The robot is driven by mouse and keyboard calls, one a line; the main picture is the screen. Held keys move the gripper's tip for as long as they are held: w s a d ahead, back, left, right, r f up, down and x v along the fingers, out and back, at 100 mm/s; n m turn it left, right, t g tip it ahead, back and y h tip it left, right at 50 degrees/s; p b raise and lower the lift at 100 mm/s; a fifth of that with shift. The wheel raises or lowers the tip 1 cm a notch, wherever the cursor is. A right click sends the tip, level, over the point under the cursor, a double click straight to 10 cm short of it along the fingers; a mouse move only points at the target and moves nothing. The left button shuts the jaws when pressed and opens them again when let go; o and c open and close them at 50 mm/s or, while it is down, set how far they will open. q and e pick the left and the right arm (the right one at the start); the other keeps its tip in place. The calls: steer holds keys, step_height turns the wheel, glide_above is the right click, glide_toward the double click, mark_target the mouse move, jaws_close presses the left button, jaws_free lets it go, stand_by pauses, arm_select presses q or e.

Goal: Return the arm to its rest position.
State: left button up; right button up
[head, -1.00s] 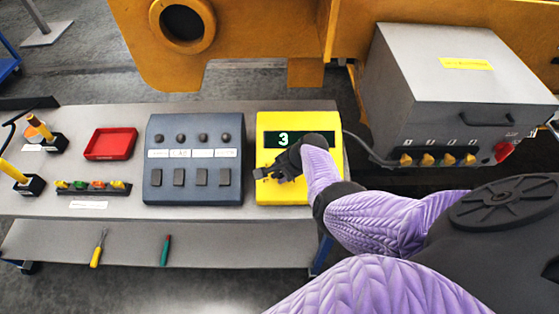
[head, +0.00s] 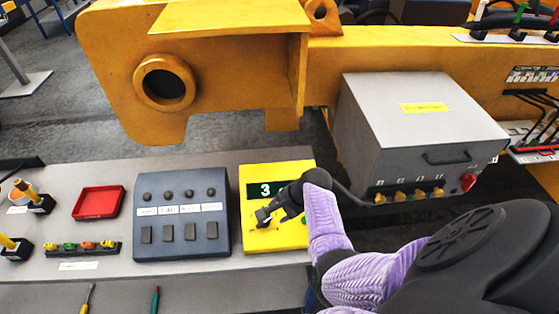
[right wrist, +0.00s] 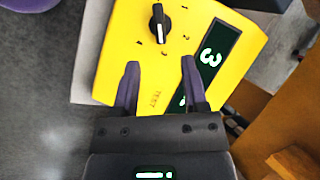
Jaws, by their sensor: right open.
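My right arm (head: 325,225), in a purple sleeve, comes in from the lower right in the head view. Its gripper (head: 262,215) is over the yellow box (head: 290,237) with a lit display (head: 265,188) that reads 3. In the right wrist view the gripper (right wrist: 160,65) is open, its two dark fingers apart with nothing between them. Past the fingertips a black knob (right wrist: 157,25) with a white pointer stands on the yellow face among printed numbers. The display (right wrist: 212,58) also shows 3, partly behind the right-hand finger. My left gripper is out of view.
Left of the yellow box stand a blue-grey button panel (head: 182,245), a red tray (head: 98,202) and a strip of coloured parts (head: 81,248) on the grey bench (head: 222,280). A grey cabinet (head: 405,125) and a yellow casting (head: 225,80) lie beyond.

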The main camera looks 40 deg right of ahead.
steer(key=shift+f, duration=0.1)
steer(key=s+a+r+n+h, duration=0.1)
steer(key=s+a+r+n, duration=0.25)
steer(key=s+n, duration=0.25)
steer(key=s+a+r+n+g+h, duration=0.1)
steer(key=s+a+r+n, duration=0.25)
steer(key=s+n, duration=0.25)
steer(key=s+a+r+n+h, duration=0.1)
steer(key=s+a+r+n, duration=0.2)
steer(key=s+a+n, duration=0.3)
step_height(320, 180, down, 34)
steer(key=s+d+n+g+b, duration=0.1)
steer(key=s+g+b, duration=0.15)
steer(key=b, duration=1.25)
steer(key=s+d+f+b, duration=0.1)
steer(key=s+f+b, duration=0.4)
steer(key=f, duration=0.5)
steer(key=s+d+f+b, duration=0.2)
steer(key=s+f+b, duration=0.4)
steer(key=f, duration=0.5)
steer(key=s, duration=0.2)
steer(key=shift+s+n+g, duration=0.3)
steer(key=shift+s+g, duration=0.05)
steer(key=shift+s, duration=0.05)
